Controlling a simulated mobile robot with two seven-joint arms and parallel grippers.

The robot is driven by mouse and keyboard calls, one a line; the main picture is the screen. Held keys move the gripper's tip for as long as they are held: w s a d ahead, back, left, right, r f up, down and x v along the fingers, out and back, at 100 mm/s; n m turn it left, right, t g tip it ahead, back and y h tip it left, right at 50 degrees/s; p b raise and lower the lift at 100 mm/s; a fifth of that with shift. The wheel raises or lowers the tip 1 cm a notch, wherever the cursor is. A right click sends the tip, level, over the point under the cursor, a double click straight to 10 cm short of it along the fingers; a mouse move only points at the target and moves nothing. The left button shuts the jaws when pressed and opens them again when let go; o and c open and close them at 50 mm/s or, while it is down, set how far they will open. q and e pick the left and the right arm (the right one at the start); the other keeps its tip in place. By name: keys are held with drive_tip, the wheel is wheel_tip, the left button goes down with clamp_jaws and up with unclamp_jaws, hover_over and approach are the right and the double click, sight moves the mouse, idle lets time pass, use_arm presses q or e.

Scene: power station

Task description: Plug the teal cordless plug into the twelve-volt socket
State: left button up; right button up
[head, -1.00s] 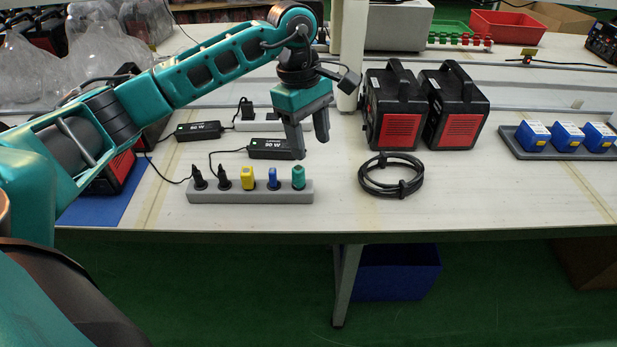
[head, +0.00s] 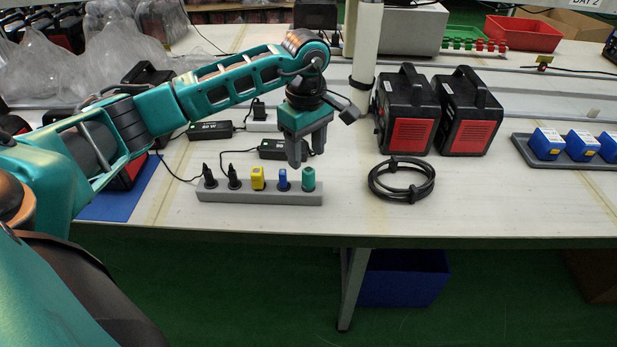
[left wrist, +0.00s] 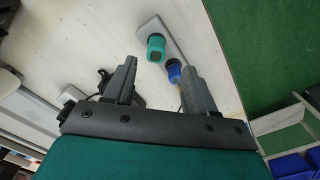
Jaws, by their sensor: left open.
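The teal plug (head: 308,179) stands upright at the right end of a grey holder strip (head: 262,197) on the table. It also shows in the left wrist view (left wrist: 156,46), ahead of the fingers. A blue plug (head: 282,179) stands beside it; a yellow plug (head: 258,177) and two black plugs (head: 232,178) stand further left. My left gripper (head: 306,158) is open and empty, pointing down just above and behind the teal plug, apart from it. My right gripper is not in view. I cannot make out which thing carries the twelve-volt socket; two black-and-red power units (head: 408,118) stand to the right.
A coiled black cable (head: 401,180) lies right of the strip. Black power adapters (head: 210,130) with cords lie behind it. A white post (head: 366,45) rises behind my gripper. A tray (head: 522,152) of blue boxes is at far right. The front right tabletop is clear.

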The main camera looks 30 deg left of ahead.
sight(308, 169)
use_arm(q)
drive_tip(key=shift+f, duration=0.6)
drive_tip(key=shift+w+f, duration=0.15)
drive_tip(key=shift+f, duration=1.15)
drive_tip(key=shift+w+f, duration=0.15)
drive_tip(key=shift+f, duration=1.15)
drive_tip(key=shift+c, duration=0.2)
clamp_jaws()
drive_tip(key=shift+r, duration=0.15)
